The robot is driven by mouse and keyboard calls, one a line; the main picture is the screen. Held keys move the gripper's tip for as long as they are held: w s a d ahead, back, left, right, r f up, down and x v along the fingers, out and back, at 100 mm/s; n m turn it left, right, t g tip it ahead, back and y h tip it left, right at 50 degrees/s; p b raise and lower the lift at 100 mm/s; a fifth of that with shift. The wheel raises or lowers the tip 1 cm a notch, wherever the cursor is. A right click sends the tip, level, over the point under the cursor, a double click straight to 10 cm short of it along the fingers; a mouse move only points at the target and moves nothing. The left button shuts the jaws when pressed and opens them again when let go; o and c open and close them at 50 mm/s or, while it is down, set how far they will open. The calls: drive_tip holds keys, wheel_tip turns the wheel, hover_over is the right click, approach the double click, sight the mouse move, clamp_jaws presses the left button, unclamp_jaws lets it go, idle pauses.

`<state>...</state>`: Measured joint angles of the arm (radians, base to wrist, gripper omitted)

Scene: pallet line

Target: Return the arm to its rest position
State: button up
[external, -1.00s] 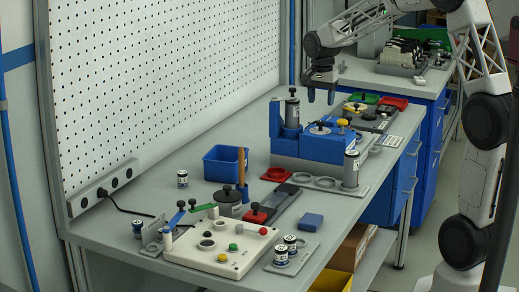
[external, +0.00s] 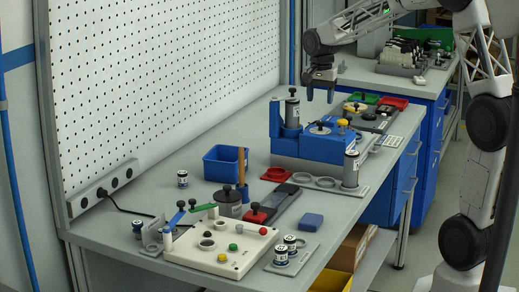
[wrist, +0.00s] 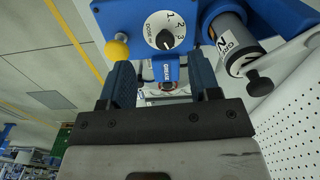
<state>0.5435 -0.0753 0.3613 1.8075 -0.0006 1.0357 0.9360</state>
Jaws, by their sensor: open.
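My gripper (external: 321,92) hangs in the air above the blue fixture block (external: 322,147) at the back of the workbench, fingers pointing down. In the wrist view its two dark fingers (wrist: 162,83) are apart with nothing held between them. Beyond the fingertips the wrist view shows the blue fixture with a numbered dial (wrist: 165,39), a yellow knob (wrist: 118,48) and a grey labelled cylinder (wrist: 236,48). My gripper appears apart from the fixture; the exact gap cannot be told.
A tall black-knobbed cylinder (external: 292,110) stands at the fixture's left, close to my gripper. A blue bin (external: 222,165), a white control panel (external: 223,247) and several small canisters stand nearer on the bench. A perforated wall panel (external: 165,90) bounds the left side.

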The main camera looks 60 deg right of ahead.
drive_tip(key=s+a+r+n, duration=0.2)
drive_tip(key=s+a, duration=0.1)
drive_tip(key=a, duration=0.4)
drive_tip(key=s+a+r+n, duration=0.2)
drive_tip(key=a+n, duration=0.1)
drive_tip(key=a, duration=0.3)
drive_tip(key=s+a+f+n+t, duration=0.2)
drive_tip(key=s+a+n, duration=0.9)
drive_tip(key=s+a, duration=1.1)
drive_tip(key=shift+s+f+n, duration=0.3)
drive_tip(key=shift+s+n, duration=0.1)
drive_tip(key=shift+s, duration=0.65)
